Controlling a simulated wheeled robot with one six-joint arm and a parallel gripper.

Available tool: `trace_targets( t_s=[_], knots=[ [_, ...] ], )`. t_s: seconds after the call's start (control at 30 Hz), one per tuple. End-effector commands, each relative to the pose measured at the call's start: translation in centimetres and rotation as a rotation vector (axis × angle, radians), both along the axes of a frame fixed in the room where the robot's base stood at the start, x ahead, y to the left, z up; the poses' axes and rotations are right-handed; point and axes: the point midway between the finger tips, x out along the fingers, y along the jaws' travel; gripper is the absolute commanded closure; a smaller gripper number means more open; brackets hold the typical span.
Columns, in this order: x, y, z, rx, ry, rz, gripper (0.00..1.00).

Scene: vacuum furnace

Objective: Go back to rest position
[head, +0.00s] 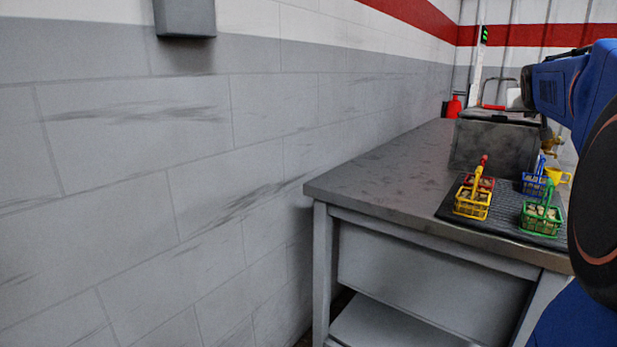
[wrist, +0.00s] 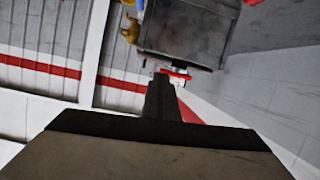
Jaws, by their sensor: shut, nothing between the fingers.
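My gripper (wrist: 163,84) shows in the wrist view as a dark narrow shape, its fingers shut with nothing between them. Beyond its tips is a dark grey metal box (wrist: 185,38), seen tilted. The same box (head: 493,146) stands on the workbench in the head view. My blue arm fills the right edge of the head view, and my gripper cannot be made out there.
On the grey workbench (head: 385,165), a dark mat (head: 452,211) carries yellow (head: 472,203), red (head: 487,182), blue (head: 535,184) and green (head: 541,220) baskets. A yellow cup (head: 558,175) stands beside them. A red bottle (head: 454,108) is at the back. A block wall (head: 150,180) runs along the left.

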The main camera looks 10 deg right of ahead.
Motion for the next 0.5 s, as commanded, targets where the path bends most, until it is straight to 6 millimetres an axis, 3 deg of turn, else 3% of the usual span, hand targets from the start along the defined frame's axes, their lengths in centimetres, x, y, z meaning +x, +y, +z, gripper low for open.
trace_targets(
  t_s=[0.27, 0.5],
  knots=[
    [0.3, 7.7, -4.0, 0.071, 0.065, 0.088, 1.0],
    [-1.2, 18.6, -10.5, 0.168, 0.177, 0.223, 1.0]
  ],
)
